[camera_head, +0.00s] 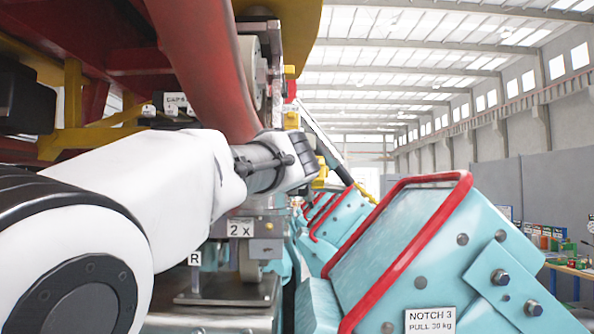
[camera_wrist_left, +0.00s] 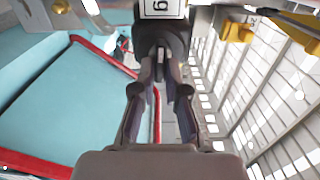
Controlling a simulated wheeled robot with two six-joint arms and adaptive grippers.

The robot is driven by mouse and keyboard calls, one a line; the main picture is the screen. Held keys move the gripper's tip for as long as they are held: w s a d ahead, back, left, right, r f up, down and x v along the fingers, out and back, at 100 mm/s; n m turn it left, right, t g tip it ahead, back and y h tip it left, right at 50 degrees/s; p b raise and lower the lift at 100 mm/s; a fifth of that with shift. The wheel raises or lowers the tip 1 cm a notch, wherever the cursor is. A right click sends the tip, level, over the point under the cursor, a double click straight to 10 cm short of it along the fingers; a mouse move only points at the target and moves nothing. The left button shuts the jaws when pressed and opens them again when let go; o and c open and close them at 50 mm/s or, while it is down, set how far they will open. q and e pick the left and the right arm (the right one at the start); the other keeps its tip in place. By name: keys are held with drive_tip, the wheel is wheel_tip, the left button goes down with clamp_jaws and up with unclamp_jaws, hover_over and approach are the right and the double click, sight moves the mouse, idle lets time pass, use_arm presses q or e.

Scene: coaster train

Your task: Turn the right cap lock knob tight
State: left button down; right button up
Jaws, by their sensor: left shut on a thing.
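My left arm comes in from the left in the head view and reaches to the wheel assembly under the car. Its wrist hides the fingers there. In the left wrist view my left gripper (camera_wrist_left: 160,75) is shut on a narrow dark piece (camera_wrist_left: 161,54), which appears to be the cap lock knob. The piece sits just below a dark housing (camera_wrist_left: 176,38) with a white number label (camera_wrist_left: 163,7). I cannot read the knob's turn angle or how tight it is. My right gripper is in neither view.
A label R (camera_head: 194,258) and a label 2 X (camera_head: 240,229) are on the wheel assembly. A red tube (camera_head: 205,65) runs close above my arm. A light-blue block (camera_head: 400,250) with a red rail stands close on the right, labelled NOTCH 3 (camera_head: 430,320).

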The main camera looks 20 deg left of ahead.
use_arm(q)
drive_tip(key=c, duration=1.2)
unclamp_jaws()
drive_tip(key=shift+r, duration=0.35)
drive_tip(key=shift+w+a+f, duration=0.2)
drive_tip(key=shift+a+f, duration=0.05)
drive_tip(key=shift+f, duration=0.05)
drive_tip(key=shift+s+d, duration=0.1)
drive_tip(key=shift+d, duration=0.05)
